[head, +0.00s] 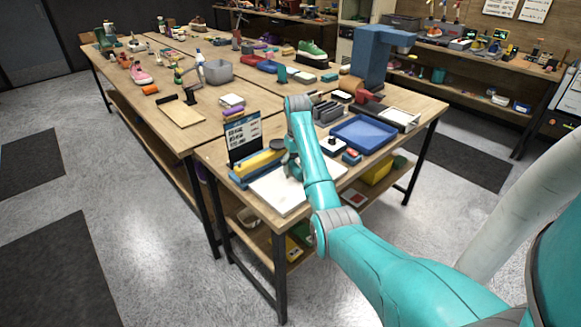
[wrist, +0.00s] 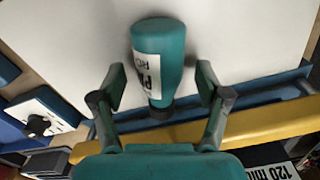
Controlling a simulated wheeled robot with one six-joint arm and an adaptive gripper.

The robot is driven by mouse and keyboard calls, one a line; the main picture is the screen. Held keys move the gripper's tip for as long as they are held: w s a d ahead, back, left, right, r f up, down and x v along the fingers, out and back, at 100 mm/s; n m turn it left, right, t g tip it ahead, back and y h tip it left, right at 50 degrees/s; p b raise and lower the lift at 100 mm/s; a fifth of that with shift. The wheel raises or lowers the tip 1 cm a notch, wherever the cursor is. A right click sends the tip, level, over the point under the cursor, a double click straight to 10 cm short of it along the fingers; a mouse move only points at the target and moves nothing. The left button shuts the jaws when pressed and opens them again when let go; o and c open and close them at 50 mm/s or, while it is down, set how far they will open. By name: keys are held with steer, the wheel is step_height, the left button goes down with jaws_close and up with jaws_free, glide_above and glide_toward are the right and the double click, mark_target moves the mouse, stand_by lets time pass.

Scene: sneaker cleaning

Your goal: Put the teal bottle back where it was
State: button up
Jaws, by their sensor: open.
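The teal bottle (wrist: 158,60) with a white label is in the wrist view, in front of the white board (wrist: 80,35). Its cap end points towards my gripper. My gripper (wrist: 157,88) is open, with one finger on each side of the bottle's lower part. Gaps show between the fingers and the bottle. In the head view my arm reaches down over the white board (head: 276,194) at the bench's near end. The bottle cannot be made out there behind my arm.
A blue and yellow bar (head: 260,163) and an upright printed sign (head: 243,138) stand at the board's left. A blue tray (head: 363,133) and a white block with a dark knob (wrist: 38,123) are close by. A green sneaker (head: 312,50) sits further back.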

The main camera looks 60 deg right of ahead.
steer(key=shift+f, duration=0.25)
steer(key=c, duration=1.4)
